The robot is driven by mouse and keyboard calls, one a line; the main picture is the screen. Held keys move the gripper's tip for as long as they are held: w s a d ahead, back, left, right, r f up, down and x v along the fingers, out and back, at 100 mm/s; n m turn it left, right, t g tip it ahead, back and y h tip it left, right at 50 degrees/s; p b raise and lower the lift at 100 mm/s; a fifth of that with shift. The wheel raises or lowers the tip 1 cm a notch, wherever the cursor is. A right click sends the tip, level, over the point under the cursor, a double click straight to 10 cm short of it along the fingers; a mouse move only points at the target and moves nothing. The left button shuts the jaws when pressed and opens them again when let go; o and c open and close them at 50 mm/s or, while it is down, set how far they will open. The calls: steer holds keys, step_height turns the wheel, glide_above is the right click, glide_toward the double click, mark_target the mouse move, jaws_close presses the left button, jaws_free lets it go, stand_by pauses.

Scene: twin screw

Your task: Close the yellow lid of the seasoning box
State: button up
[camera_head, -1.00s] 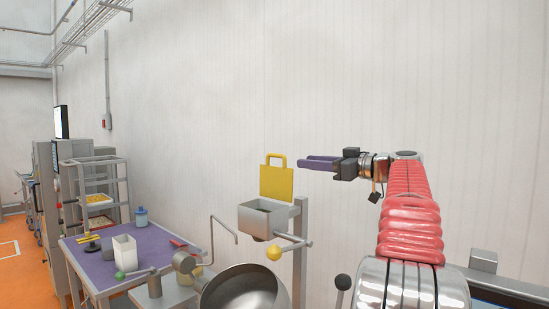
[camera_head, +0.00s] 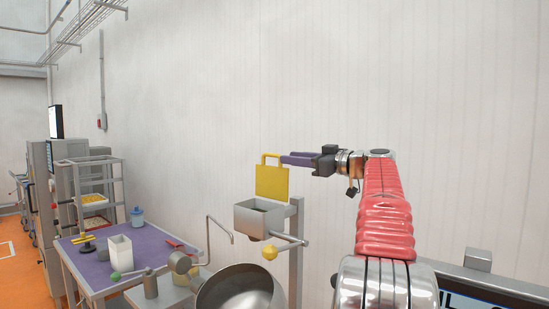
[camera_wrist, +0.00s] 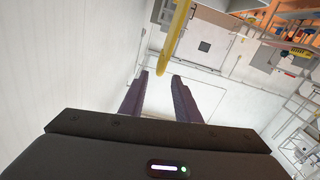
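The seasoning box (camera_head: 258,222) is a grey open-topped bin on a post in the head view. Its yellow lid (camera_head: 272,183) stands upright at the back edge, with a loop handle (camera_head: 271,156) on top. My gripper (camera_head: 284,159) has purple fingers pointing left, with the tips at the right side of the handle. In the wrist view, my gripper (camera_wrist: 160,76) has its fingers apart with nothing held. The yellow lid (camera_wrist: 173,42) shows there as a narrow bar whose lower end appears between the fingertips. I cannot tell whether they touch.
A yellow ball knob (camera_head: 269,252) on a lever hangs below the box. A large metal bowl (camera_head: 240,288) stands in front. A purple-topped table (camera_head: 155,245) with a white container (camera_head: 121,252) is at left. The wall behind the lid is bare.

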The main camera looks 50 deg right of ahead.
mark_target(274, 156)
steer(key=w, duration=0.7)
steer(key=shift+w+a, duration=0.3)
steer(key=shift+w, duration=0.1)
jaws_close()
